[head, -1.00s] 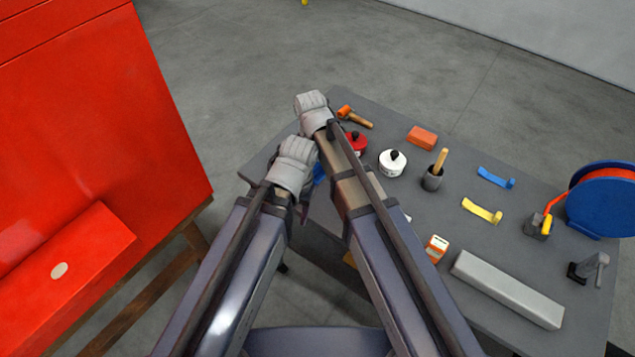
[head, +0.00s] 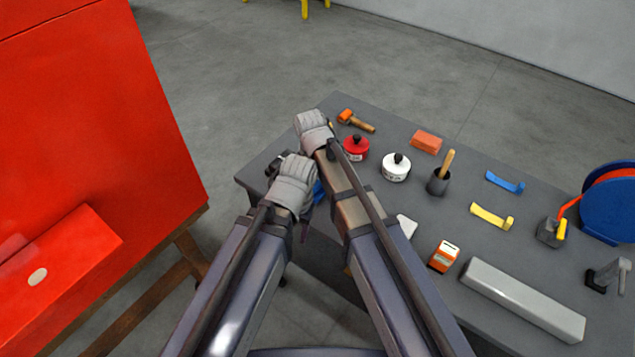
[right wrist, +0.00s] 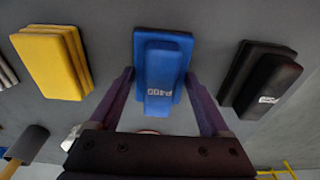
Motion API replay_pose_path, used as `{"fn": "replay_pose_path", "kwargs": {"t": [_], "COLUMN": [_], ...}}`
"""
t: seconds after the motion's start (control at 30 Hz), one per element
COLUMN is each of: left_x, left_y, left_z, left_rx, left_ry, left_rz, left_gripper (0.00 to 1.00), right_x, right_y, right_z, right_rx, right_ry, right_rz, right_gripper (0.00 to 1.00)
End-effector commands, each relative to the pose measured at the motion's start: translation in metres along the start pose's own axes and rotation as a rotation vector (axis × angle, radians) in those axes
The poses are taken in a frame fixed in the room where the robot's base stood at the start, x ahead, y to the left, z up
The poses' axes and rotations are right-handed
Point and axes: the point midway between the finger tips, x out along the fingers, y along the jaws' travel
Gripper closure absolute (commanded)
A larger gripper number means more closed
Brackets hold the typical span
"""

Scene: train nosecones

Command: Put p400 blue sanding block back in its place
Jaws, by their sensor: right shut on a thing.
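In the right wrist view, the blue sanding block (right wrist: 160,72) marked P400 lies between the two fingers of my right gripper (right wrist: 162,90), which is shut on it. The block is in line between a yellow block (right wrist: 50,62) and a black block (right wrist: 262,80); I cannot tell whether it touches the grey surface. In the head view, a bit of blue (head: 318,192) shows between my two arms, mostly hidden. My right gripper's fingers are hidden behind its wrist there. My left gripper (head: 280,164) is partly hidden by its own wrist, beside the right arm, and its jaws are unclear.
A red panel (head: 80,110) stands at left, with bare floor between.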

Motion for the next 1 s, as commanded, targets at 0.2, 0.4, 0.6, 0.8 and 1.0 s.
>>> {"fn": "replay_pose_path", "kwargs": {"t": [0.2, 0.4, 0.6, 0.8, 1.0], "left_x": [0.001, 0.001, -0.001, -0.012, -0.035], "left_y": [0.000, 0.000, 0.000, -0.001, -0.003], "left_z": [0.000, 0.000, 0.000, 0.001, 0.002], "left_rx": [0.000, 0.000, 0.000, 0.000, 0.000], "left_ry": [0.000, 0.000, 0.000, 0.000, 0.000], "left_rz": [0.000, 0.000, 0.000, 0.000, 0.000], "left_gripper": [0.46, 0.46, 0.46, 0.46, 0.46], "right_x": [0.001, 0.001, -0.001, -0.011, -0.034], "right_y": [0.000, 0.000, 0.000, 0.002, 0.006], "right_z": [0.000, 0.000, 0.000, -0.003, -0.011], "right_rx": [0.000, 0.000, 0.000, 0.000, -0.001], "right_ry": [0.000, 0.000, 0.000, 0.000, 0.000], "right_rz": [0.000, 0.000, 0.000, 0.000, 0.000], "right_gripper": [0.09, 0.00, 0.00, 0.00, 0.00]}}
